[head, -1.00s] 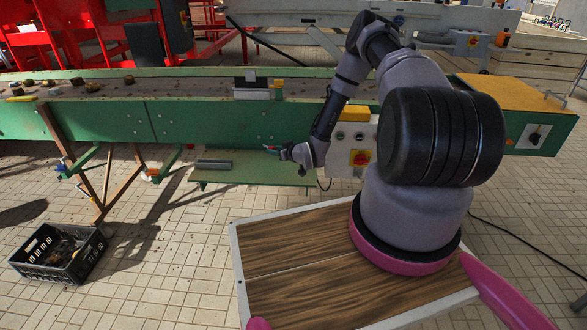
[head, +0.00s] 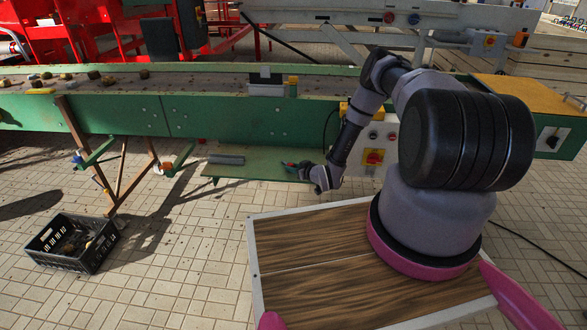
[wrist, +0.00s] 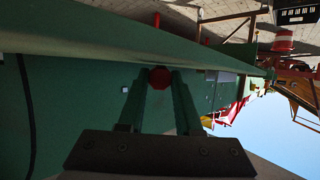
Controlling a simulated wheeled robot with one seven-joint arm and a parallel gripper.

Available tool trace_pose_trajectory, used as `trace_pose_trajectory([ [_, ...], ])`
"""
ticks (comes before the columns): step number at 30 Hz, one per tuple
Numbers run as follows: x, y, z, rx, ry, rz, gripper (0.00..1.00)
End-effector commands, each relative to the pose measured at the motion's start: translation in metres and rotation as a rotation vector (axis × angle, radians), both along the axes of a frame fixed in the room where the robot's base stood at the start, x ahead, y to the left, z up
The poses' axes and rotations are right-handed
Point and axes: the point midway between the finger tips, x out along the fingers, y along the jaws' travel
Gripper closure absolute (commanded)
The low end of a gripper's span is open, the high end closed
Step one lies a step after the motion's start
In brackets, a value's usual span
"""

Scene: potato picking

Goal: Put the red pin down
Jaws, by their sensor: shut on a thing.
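The red pin (wrist: 159,78) shows in the wrist view as a dark red, roughly round end between the tips of my two green fingers. My gripper (wrist: 160,90) is shut on it. In the head view my gripper (head: 289,165) is small and low, in front of the green conveyor side and by the right part of the green shelf (head: 255,166). The pin is too small there to make out clearly. I cannot tell whether it touches the shelf.
A grey cylinder (head: 226,160) lies on the shelf's left part. The green conveyor (head: 215,115) runs behind. A box with a red button (head: 373,157) stands right of my gripper. A black crate (head: 70,242) is on the tiled floor at left.

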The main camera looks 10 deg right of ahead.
Motion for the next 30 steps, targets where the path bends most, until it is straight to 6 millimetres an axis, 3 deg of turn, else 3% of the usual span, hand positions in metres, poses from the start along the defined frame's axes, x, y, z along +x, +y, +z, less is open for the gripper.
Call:
trace_pose_trajectory([
  [4, 0.000, 0.000, -0.003, 0.000, 0.000, 0.000, 1.00],
  [5, 0.000, 0.000, -0.003, 0.000, 0.000, -0.001, 0.63],
  [7, 0.000, 0.000, -0.002, 0.000, 0.000, 0.000, 0.37],
  [19, -0.002, -0.001, 0.001, 0.000, 0.001, 0.000, 0.37],
  [23, -0.017, -0.008, 0.008, 0.001, 0.002, -0.002, 0.37],
  [30, -0.062, -0.028, 0.028, 0.001, 0.004, -0.003, 0.37],
])
